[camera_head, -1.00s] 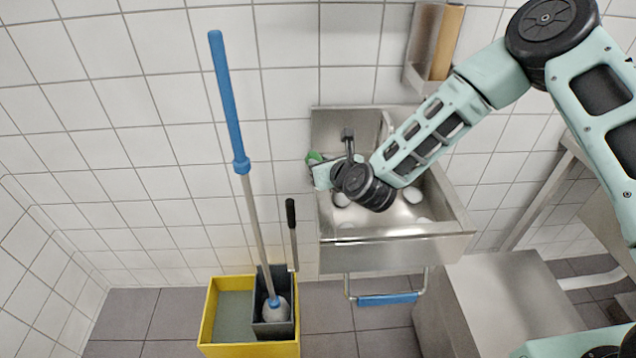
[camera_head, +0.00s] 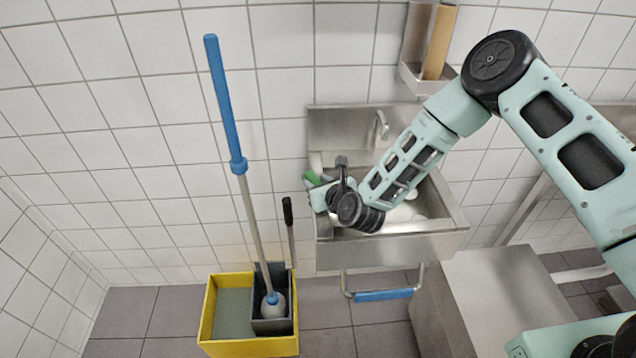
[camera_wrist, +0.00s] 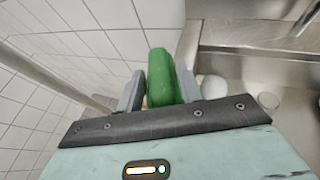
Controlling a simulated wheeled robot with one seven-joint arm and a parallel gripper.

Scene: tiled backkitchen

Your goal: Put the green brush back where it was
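The green brush (camera_wrist: 163,78) stands between the two grey fingers of my gripper (camera_wrist: 160,85) in the wrist view, with a finger against each side of it. In the head view only a small green part (camera_head: 311,177) shows at the left rim of the steel sink, beside the wall. My gripper (camera_head: 316,183) is over that left rim, pointing toward the wall. The far end of the brush is cut off or hidden by the gripper.
The steel sink (camera_head: 440,243) is on the wall, with a tap (camera_head: 381,126) at its back and white round things inside. A yellow bucket (camera_head: 207,310) with a blue-handled mop (camera_head: 225,105) stands on the floor to the left. A steel wall holder (camera_head: 410,75) is above right.

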